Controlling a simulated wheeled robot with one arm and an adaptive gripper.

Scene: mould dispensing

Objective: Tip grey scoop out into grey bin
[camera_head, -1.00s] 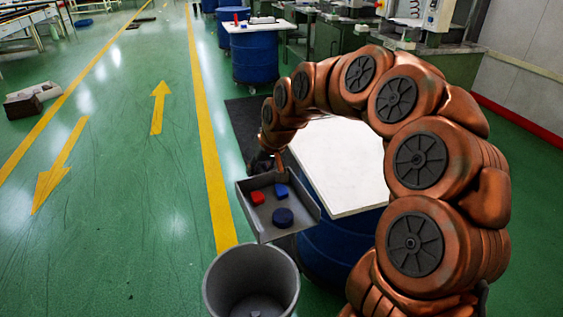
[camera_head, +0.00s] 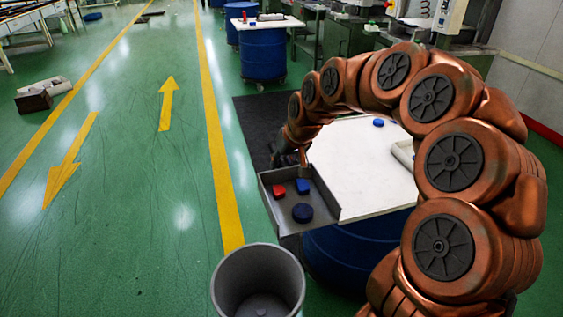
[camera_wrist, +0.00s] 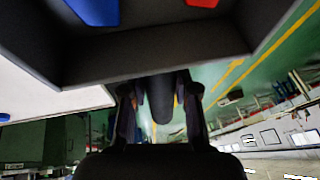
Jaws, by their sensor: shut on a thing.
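The grey scoop (camera_head: 322,205) is a shallow open tray, held roughly level beside the left edge of the white-topped table in the head view. In it lie a red piece (camera_head: 280,191), a blue block (camera_head: 303,186) and a dark blue round piece (camera_head: 302,212). My gripper (camera_wrist: 160,100) is shut on the scoop's handle, and the scoop's wall (camera_wrist: 155,68) fills the top of the wrist view. The grey bin (camera_head: 226,285) stands on the floor in front of the scoop and lower. A small grey knob-like spot shows on its bottom; otherwise it looks empty.
The white table top (camera_head: 350,165) rests on a blue drum (camera_head: 345,255) and carries a blue piece (camera_head: 378,122) and a pale tray (camera_head: 404,153), partly hidden by my arm. Another drum table (camera_head: 262,55) stands behind.

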